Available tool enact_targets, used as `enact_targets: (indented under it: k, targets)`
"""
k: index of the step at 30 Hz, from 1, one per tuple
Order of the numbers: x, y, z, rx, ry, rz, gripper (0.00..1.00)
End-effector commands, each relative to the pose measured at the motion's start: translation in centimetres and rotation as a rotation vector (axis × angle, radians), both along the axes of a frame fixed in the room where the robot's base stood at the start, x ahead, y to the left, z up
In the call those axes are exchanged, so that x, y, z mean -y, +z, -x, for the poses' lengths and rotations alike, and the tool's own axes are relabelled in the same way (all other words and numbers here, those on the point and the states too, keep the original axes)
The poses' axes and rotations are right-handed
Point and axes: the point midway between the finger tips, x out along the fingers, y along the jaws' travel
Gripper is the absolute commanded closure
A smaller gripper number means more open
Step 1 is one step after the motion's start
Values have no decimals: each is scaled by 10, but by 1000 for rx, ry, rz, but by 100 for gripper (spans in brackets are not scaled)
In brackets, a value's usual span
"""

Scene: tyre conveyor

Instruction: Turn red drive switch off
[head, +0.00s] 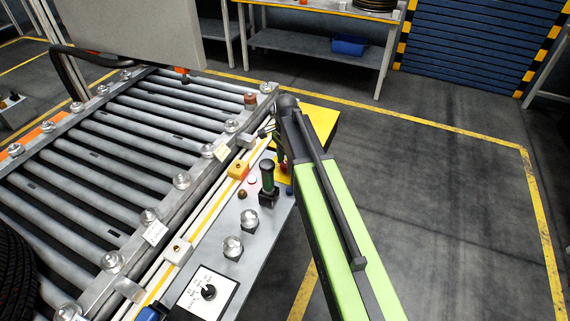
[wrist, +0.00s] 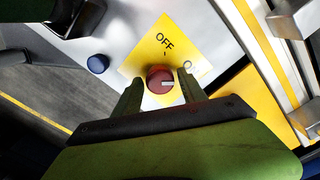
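The red drive switch (wrist: 160,80) is a round knob on a yellow plate (wrist: 147,52) in the wrist view. OFF is printed beyond it, and a second label at its right is partly hidden by a finger. The knob's white mark points right, towards that second label, not at OFF. My gripper (wrist: 160,84) has one finger on each side of the knob, with a visible gap on both sides. In the head view the red switch (head: 284,168) shows only in part beside my arm, and the fingers are mostly hidden.
A blue button (wrist: 98,64) lies left of the plate in the wrist view. Open floor lies right.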

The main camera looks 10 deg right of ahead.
Motion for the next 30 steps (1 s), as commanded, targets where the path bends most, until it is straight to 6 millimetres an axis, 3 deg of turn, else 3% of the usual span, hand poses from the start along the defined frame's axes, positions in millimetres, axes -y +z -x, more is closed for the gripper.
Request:
enact_targets:
  k: [1,11,20,30]
  targets:
    - [0,0,0,0,0,0,59]
    - [-1,0,0,0,1,0,100]
    - [-1,0,0,-1,38,0,100]
    - [-1,0,0,-1,263,0,100]
